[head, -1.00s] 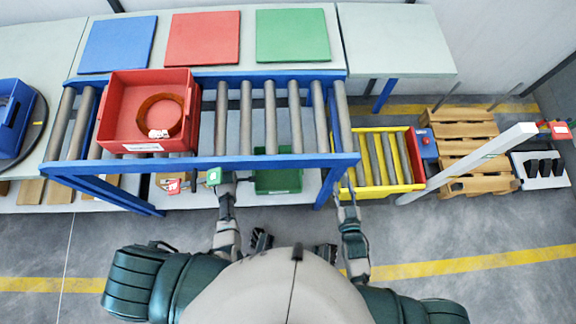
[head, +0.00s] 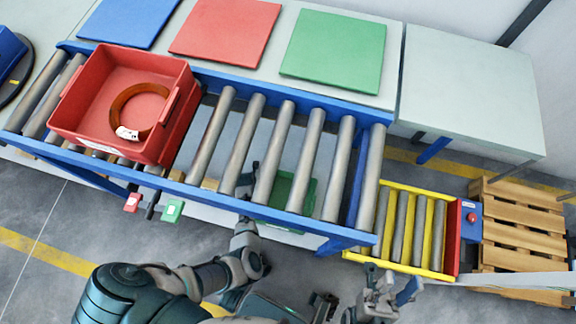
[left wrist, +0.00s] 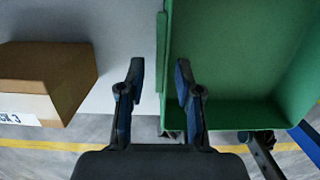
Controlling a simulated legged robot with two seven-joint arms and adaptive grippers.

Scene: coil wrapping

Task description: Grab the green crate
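The green crate (head: 290,186) sits below the roller conveyor and is partly hidden by rollers and the blue frame in the head view. In the left wrist view the crate (left wrist: 240,112) fills the right side, with its inside empty where visible. My left gripper (head: 250,183) reaches under the conveyor at the crate's left side. In the left wrist view its fingers (left wrist: 160,82) are apart, one on each side of the crate's left wall; I cannot tell if they touch it. My right gripper (head: 390,282) is open and empty near the yellow roller stand.
A red crate (head: 85,133) holding a brown coil (head: 155,105) stands on the conveyor's left end. The blue front rail (head: 200,193) passes above my left arm. A cardboard box (left wrist: 50,75) lies left of my left gripper. A yellow-framed roller stand (head: 427,268) and pallet (head: 510,235) are at right.

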